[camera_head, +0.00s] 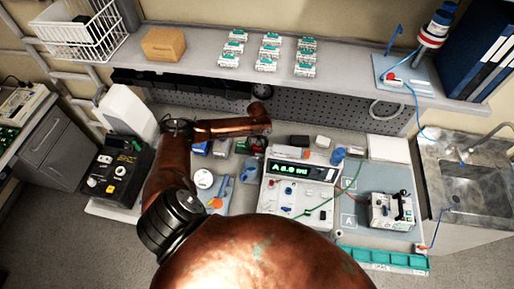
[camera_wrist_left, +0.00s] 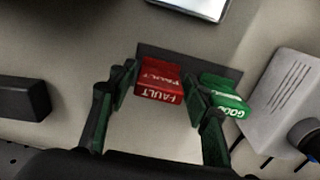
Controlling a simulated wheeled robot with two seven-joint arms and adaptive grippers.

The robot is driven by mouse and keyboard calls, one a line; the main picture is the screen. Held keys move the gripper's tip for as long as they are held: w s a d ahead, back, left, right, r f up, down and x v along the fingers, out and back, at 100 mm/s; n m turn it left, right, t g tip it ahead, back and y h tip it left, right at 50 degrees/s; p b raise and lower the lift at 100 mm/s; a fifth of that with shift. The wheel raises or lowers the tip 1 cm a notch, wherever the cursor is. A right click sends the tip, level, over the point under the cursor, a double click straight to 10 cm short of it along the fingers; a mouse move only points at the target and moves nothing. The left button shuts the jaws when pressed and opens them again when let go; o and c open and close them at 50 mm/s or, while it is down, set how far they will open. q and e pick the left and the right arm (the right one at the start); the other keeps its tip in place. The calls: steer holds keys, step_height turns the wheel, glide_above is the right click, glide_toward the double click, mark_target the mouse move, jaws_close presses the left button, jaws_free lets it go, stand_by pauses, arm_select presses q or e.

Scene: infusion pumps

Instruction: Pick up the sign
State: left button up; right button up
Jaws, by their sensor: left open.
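In the left wrist view, my left gripper (camera_wrist_left: 162,82) is open, with its two dark green fingers spread apart. A red sign reading FAULT (camera_wrist_left: 158,82) shows between the fingertips. A green sign reading GOOD (camera_wrist_left: 224,98) is just to its right, partly hidden behind the right finger. Both signs are by a dark flat plate (camera_wrist_left: 190,60). I cannot tell whether a finger touches either sign. My right gripper is not in view.
In the head view, a white instrument with a green display (camera_head: 298,185) stands mid-bench. A black box (camera_head: 117,172) is at left, a small device (camera_head: 390,211) at right. A shelf (camera_head: 190,70) runs along the back. The wrist view shows a vented grey box (camera_wrist_left: 285,95) at right.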

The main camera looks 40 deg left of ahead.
arm_select(q)
steer(key=shift+f, duration=0.25)
steer(key=shift+c, duration=0.5)
steer(key=c, duration=0.7)
